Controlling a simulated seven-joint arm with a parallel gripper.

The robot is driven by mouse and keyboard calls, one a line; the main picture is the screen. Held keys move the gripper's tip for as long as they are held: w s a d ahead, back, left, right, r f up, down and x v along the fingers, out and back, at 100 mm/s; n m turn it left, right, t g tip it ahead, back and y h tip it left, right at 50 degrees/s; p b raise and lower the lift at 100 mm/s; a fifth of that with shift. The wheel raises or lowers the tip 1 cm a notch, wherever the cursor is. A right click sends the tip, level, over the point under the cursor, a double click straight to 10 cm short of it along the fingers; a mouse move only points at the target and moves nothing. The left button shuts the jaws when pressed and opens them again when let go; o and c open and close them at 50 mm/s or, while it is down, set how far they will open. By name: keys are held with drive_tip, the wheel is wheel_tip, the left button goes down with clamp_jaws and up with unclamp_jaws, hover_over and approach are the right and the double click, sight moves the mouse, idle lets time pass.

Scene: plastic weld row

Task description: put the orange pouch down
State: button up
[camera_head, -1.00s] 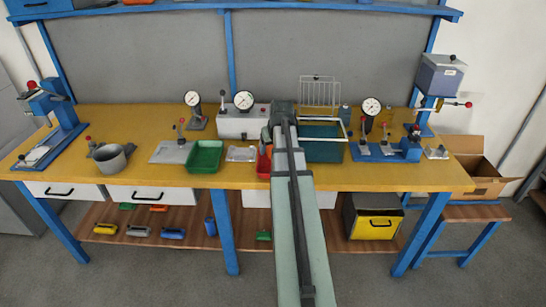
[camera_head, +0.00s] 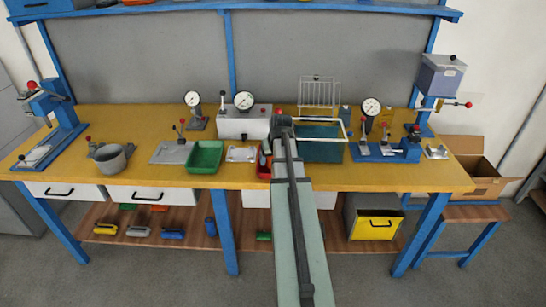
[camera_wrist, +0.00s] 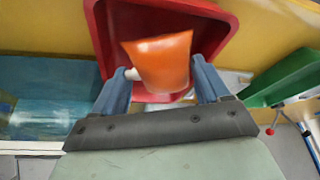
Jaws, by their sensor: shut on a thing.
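The orange pouch (camera_wrist: 165,60) is between the two blue fingers of my gripper (camera_wrist: 161,78) in the wrist view. My gripper is shut on it. The pouch is over the inside of a red tray (camera_wrist: 222,28); whether it touches the tray floor cannot be told. In the head view the red tray (camera_head: 262,171) is at the bench's front middle, partly hidden by my arm, with a small bit of the pouch (camera_head: 267,162) showing.
A green tray (camera_head: 205,157) stands left of the red tray, and a teal bin (camera_head: 320,149) stands right. A dial gauge on a grey block (camera_head: 243,122) stands behind. Bare yellow bench top (camera_head: 385,178) lies to the right front.

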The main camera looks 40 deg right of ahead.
drive_tip(key=shift+f, duration=0.4)
drive_tip(key=o, duration=1.1)
drive_tip(key=shift+r, duration=0.6)
drive_tip(key=v, duration=1.2)
drive_tip(key=shift+a, duration=0.1)
